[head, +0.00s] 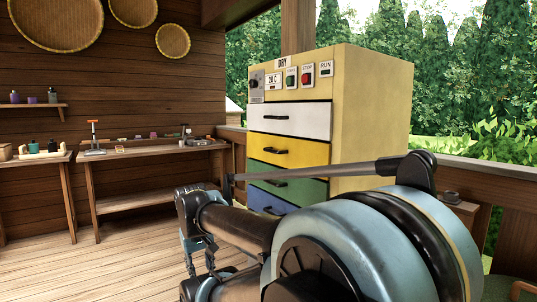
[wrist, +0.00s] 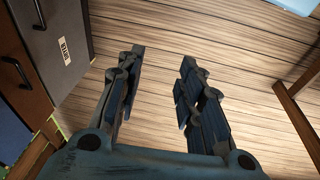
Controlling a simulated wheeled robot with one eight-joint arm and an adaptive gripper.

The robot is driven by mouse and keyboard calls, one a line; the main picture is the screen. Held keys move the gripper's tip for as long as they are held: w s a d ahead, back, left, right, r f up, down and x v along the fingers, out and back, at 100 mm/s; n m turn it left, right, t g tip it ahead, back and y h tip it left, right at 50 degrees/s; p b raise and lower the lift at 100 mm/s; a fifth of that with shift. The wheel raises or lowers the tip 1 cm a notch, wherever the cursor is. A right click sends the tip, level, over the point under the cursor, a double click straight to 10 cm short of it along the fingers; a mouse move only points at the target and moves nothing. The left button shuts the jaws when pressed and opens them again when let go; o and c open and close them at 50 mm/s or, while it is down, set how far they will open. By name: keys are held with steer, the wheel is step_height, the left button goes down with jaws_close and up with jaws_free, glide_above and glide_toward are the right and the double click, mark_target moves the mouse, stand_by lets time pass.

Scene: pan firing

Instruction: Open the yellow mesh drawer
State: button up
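The yellow drawer (head: 289,151) is the second from the top in a cream cabinet (head: 371,110). It looks shut, with a dark bar handle (head: 276,150) on its front. No mesh can be made out. In the wrist view my gripper (wrist: 163,57) is open, with its two fingers apart and nothing between them but the plank floor beyond. In the head view my arm crosses in front of the lower drawers, and its end hangs at the lower middle, apart from the yellow handle. The yellow drawer cannot be identified in the wrist view.
A white drawer (head: 310,121) is above the yellow one; green (head: 308,186) and blue (head: 257,198) drawers are below, partly hidden by my arm. A workbench (head: 140,154) stands along the wall. The wrist view shows a grey labelled front (wrist: 62,35) at left. Left floor is clear.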

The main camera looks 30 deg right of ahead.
steer(key=w+d+r+h, duration=0.8)
steer(key=w+d+r, duration=0.7)
steer(key=d+r, duration=0.2)
steer(key=g+h, duration=0.1)
steer(key=h, duration=0.6)
glide_toward(269, 151)
steer(key=shift+n, duration=0.3)
steer(key=d, duration=0.3)
steer(key=d+f, duration=0.1)
steer(key=d, duration=0.3)
steer(key=w+d, duration=0.1)
steer(key=d, duration=0.2)
steer(key=shift+d+f, duration=0.35)
steer(key=shift+f, duration=0.05)
jaws_close()
